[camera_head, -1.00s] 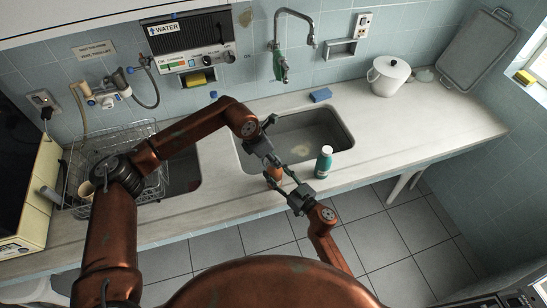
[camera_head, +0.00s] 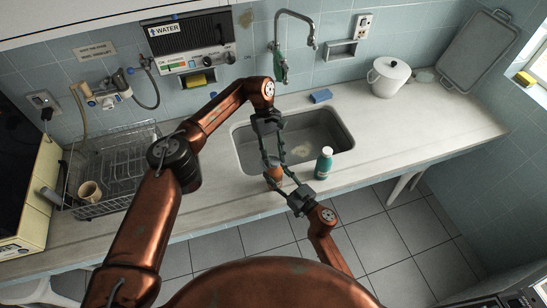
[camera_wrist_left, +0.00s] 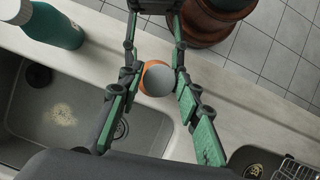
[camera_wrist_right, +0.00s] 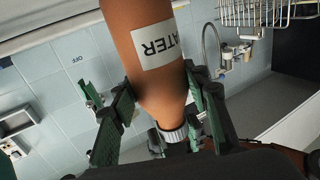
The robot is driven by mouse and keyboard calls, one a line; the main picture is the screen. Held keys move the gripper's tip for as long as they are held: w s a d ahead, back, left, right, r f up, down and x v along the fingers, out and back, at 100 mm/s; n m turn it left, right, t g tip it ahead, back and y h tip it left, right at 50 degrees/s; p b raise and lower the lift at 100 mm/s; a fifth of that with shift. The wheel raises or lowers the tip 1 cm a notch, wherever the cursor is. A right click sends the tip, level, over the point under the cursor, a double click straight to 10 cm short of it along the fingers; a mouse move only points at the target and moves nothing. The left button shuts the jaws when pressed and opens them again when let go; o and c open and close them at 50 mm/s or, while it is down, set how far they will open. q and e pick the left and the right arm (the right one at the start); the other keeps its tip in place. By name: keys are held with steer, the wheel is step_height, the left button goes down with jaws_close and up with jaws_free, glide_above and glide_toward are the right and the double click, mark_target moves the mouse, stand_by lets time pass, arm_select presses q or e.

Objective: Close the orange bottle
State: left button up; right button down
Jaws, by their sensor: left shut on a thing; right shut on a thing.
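The orange bottle (camera_head: 274,174) is held upright near the counter's front edge, in front of the sink. In the right wrist view its body (camera_wrist_right: 137,32) appears upside down with a white label. Its round grey cap (camera_wrist_left: 159,79) is at the bottle's top and also shows in the right wrist view (camera_wrist_right: 173,134). My left gripper (camera_head: 272,162) is shut on the cap from the sink side. My right gripper (camera_head: 282,180) is shut on the bottle's body below the cap. How tightly the cap sits cannot be told.
A teal bottle (camera_head: 324,163) with a white cap stands close to the right of the grippers. The sink (camera_head: 340,122) lies behind. A blue sponge (camera_head: 321,96) and white pot (camera_head: 388,77) are farther back. A dish rack (camera_head: 72,190) with a mug stands left.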

arm_select(q)
steer(key=m+y, duration=0.1)
steer(key=m, duration=0.3)
steer(key=shift+d+m+y, duration=0.15)
steer(key=shift+m+y, duration=0.15)
steer(key=shift+y, duration=0.1)
steer(key=shift+w+m+y, duration=0.1)
steer(key=shift+m+y, duration=0.2)
steer(key=shift+m, duration=0.6)
steer(key=o, duration=0.7)
steer(key=shift+r, duration=0.15)
steer(key=shift+r, duration=2.15)
steer(key=shift+c, duration=0.3)
